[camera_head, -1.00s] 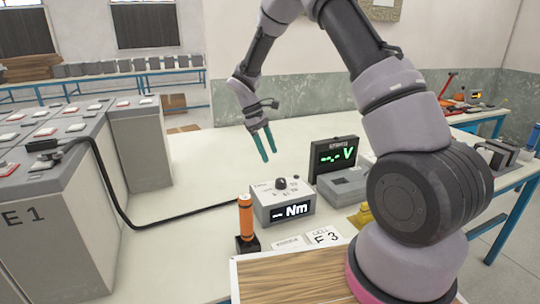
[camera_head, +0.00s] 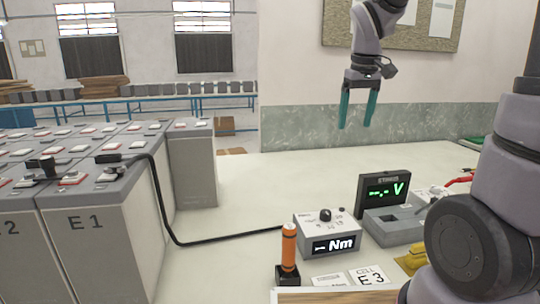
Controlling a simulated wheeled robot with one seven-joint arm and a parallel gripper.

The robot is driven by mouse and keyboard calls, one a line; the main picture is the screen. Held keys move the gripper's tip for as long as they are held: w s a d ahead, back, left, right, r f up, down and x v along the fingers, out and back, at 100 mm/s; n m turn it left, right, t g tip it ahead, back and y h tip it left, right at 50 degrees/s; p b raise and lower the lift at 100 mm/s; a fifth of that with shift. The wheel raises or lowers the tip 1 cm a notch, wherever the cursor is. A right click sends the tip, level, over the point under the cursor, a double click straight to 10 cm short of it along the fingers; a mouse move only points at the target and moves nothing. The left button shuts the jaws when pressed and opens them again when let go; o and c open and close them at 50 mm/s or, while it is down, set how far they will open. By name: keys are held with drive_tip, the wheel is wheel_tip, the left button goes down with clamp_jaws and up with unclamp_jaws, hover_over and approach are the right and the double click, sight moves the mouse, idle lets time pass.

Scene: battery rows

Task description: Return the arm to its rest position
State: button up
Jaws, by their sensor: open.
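My gripper (camera_head: 358,108) hangs above the far part of the white bench, in front of the back wall. Its two teal fingers point down and stand apart, with nothing between them. My arm comes down from the top of the view, and its thick lower links stand at the right. The gripper is clear of everything on the bench.
Grey battery cells (camera_head: 103,240) fill the left. A black cable (camera_head: 175,235) runs to the Nm meter (camera_head: 327,235). The orange tool (camera_head: 289,246) stands upright in a black holder. A voltmeter display (camera_head: 384,190) stands at right. The bench middle (camera_head: 240,200) is clear.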

drive_tip(key=s+d+r+m+t+y, duration=0.1)
drive_tip(key=s+r+m+t, duration=0.1)
drive_tip(key=s, duration=0.5)
drive_tip(key=s+d+r+m+t, duration=0.1)
drive_tip(key=s+r+m+t, duration=0.2)
drive_tip(key=s, duration=0.4)
drive_tip(key=shift+d+r+m+y, duration=0.4)
drive_tip(key=shift+r+m, duration=0.4)
drive_tip(key=shift+m, duration=0.1)
